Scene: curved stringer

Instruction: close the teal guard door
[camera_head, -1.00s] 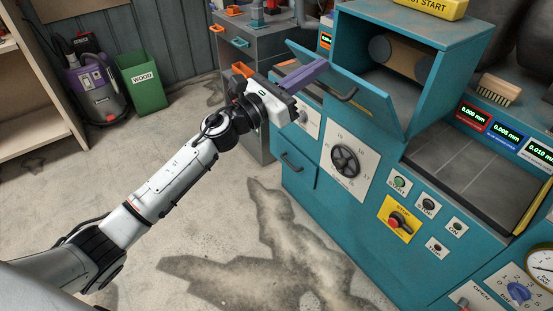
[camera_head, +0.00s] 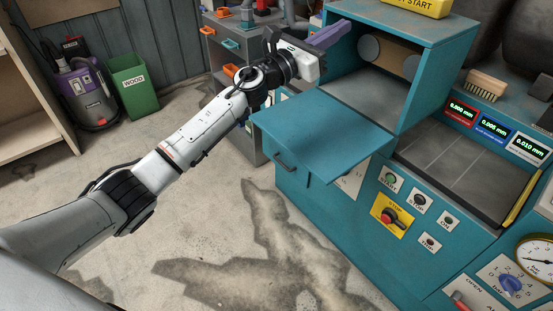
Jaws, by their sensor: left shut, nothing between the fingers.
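The teal guard door (camera_head: 325,132) hangs from the lower front edge of the machine's upper compartment. It is open, folded out nearly flat with its inner face up. My left gripper (camera_head: 328,35) has purple fingers, shut and empty. It is above the door, by the upper left front edge of the teal housing (camera_head: 432,72), and appears clear of the panel. My right gripper is not in view.
The open compartment (camera_head: 372,95) shows a grey floor and a brown roller (camera_head: 395,55). Below right are a yellow stop switch panel (camera_head: 392,217) and a grey bed (camera_head: 465,165) with a brush (camera_head: 487,86) behind it. A green bin (camera_head: 138,84) stands at left. The floor in front is clear.

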